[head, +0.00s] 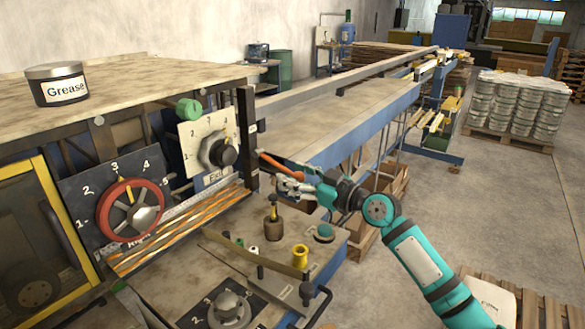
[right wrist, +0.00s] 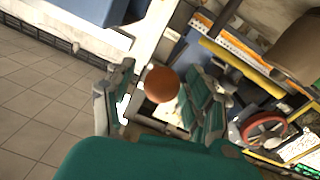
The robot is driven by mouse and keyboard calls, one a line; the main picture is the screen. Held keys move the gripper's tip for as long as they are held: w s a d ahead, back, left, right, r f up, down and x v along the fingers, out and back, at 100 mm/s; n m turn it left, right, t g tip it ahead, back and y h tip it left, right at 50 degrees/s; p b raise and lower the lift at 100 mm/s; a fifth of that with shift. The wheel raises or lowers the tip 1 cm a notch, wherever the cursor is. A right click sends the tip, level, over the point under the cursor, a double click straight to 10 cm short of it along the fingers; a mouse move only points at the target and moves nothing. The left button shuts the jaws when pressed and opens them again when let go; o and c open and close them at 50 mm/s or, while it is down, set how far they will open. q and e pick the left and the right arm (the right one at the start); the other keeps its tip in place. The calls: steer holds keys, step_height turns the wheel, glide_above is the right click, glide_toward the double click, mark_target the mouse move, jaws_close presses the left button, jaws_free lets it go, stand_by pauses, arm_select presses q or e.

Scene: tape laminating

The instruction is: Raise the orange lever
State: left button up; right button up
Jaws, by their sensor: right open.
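The orange lever (head: 270,161) juts out beside the machine's front right corner in the head view, sloping down to the right toward my gripper. In the right wrist view its rounded orange end (right wrist: 162,85) shows between the two fingers. My right gripper (head: 287,184) is open at the lever, with its green fingers (right wrist: 165,100) on either side of the orange end in the wrist view. I cannot tell whether the fingers touch it. The lever's base is partly hidden. My left gripper is not in view.
A red dial (head: 130,209) and a grey dial (head: 217,151) sit on the machine front. Below is a control panel with a yellow button (head: 300,256) and a small knobbed stick (head: 273,222). A grease tin (head: 57,84) stands on top. The floor at right is open before stacked buckets (head: 517,108).

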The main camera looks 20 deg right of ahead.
steer(key=shift+w+a, duration=0.3)
steer(key=shift+w, duration=0.05)
steer(key=shift+c, duration=0.2)
jaws_close()
